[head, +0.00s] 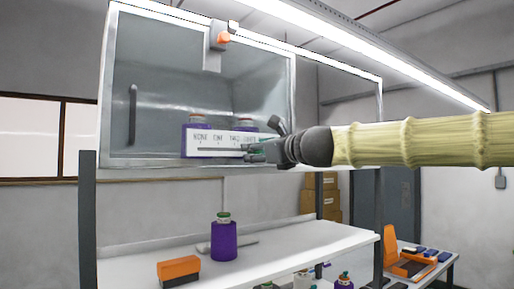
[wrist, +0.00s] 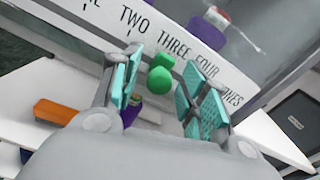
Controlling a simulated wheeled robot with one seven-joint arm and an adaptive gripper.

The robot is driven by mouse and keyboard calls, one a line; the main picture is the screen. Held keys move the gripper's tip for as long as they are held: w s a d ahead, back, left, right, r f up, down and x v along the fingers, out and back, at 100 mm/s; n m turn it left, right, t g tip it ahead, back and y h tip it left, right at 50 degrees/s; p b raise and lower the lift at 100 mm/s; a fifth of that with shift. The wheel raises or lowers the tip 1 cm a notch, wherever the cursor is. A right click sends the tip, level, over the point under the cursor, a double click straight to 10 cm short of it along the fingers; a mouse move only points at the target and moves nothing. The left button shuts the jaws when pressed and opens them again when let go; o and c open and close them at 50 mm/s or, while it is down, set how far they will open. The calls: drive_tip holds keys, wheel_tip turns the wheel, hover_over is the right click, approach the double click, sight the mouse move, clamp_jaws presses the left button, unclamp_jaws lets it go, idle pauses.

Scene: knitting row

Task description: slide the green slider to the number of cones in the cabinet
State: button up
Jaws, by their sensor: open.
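The white scale strip (head: 215,149) is on the cabinet (head: 104,90) front, with word labels from NONE upward. In the wrist view, the strip (wrist: 240,87) shows TWO, THREE, FOUR and CONES. The green slider (wrist: 160,78) stands out below the THREE label; its exact mark is unclear. My gripper (wrist: 158,92) is open, its teal-padded fingers on either side of the slider, with gaps visible. In the head view, my gripper (head: 262,151) is at the strip's right end. Two purple cones (head: 198,118) (head: 245,121) show behind the strip; anything behind my gripper is hidden.
A glass door with a dark handle (head: 132,114) covers the cabinet's left part. An orange latch (head: 223,38) is at the top. Below, a white shelf (head: 310,240) holds a purple cone (head: 223,240) and an orange-and-black block (head: 178,270). A side table stands at right.

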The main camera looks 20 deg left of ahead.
sight(234, 150)
drive_tip(key=shift+w+a, duration=0.15)
drive_tip(key=shift+a, duration=0.05)
clamp_jaws()
drive_tip(key=s+a+b, duration=0.1)
drive_tip(key=s, duration=0.1)
drive_tip(key=s+a, duration=0.1)
drive_tip(key=a, duration=0.1)
drive_tip(key=shift+s+f+b, duration=0.1)
drive_tip(key=shift+s+b, duration=0.25)
drive_tip(key=shift+s+a, duration=0.1)
drive_tip(key=shift+s, duration=0.15)
drive_tip(key=shift+w, duration=0.1)
unclamp_jaws()
